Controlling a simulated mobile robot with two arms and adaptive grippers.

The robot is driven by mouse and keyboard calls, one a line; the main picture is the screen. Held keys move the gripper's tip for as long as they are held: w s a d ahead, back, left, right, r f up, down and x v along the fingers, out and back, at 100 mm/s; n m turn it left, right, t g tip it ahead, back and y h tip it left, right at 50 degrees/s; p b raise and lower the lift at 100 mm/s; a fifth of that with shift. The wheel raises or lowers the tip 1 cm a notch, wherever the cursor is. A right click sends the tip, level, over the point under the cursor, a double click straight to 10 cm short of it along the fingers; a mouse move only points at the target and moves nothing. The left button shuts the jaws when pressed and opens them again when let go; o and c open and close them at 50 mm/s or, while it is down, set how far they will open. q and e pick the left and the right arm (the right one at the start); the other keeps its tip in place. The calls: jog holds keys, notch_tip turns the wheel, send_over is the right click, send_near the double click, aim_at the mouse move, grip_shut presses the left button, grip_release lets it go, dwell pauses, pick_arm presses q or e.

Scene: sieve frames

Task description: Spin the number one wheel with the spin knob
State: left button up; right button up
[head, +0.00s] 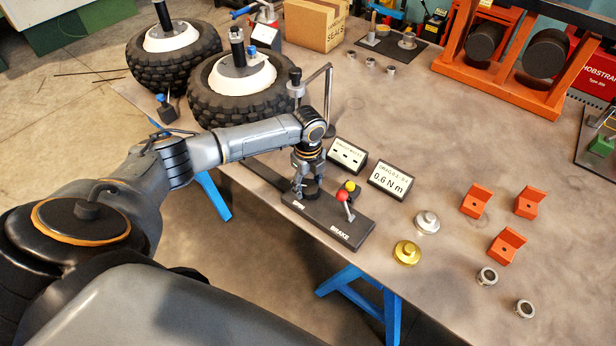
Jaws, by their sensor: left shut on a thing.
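Two black knobbly tyres with white hubs stand at the upper left, a nearer wheel (238,95) and a farther wheel (172,55). I cannot read which one is number one. A black control panel (325,215) lies near the table's front edge, with BRAKE lettered near its right end. My left gripper (309,188) points down at the panel's left part and is shut on the dark spin knob, which the fingers mostly hide. My right gripper is out of view.
Two small displays stand behind the panel, one reading 0.6 N m (390,182). A silver weight (427,222), a brass weight (407,252), orange brackets (475,201) and small rings lie to the right. A bent metal post (329,100) rises beside my wrist.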

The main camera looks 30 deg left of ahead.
aim_at(308, 186)
pick_arm(q)
jog(key=o, duration=1.2)
jog(key=shift+c, duration=0.2)
notch_tip(308, 186, up, 12)
